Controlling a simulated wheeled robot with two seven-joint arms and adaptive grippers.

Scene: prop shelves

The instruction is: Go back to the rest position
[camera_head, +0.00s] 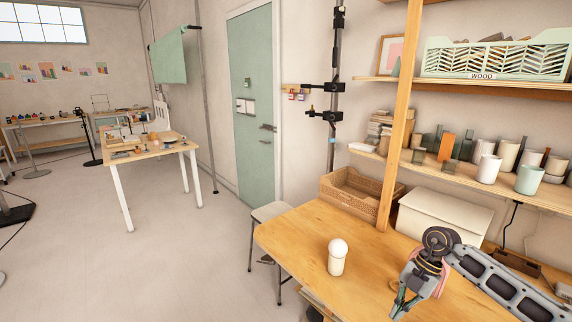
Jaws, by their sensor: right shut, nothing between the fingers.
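My right gripper (399,306) is at the lower right of the head view, with its arm coming in from the right edge. It points down over the wooden table (300,236), shut and empty. A small white lamp-like object (337,258) with a round top stands upright on the table, to the left of the gripper and apart from it. My left gripper is not in this view.
Shelves above the table hold a green crate marked WOOD (497,58) and several cups (488,168). A stool (270,212) is beside the table. The floor at left is open.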

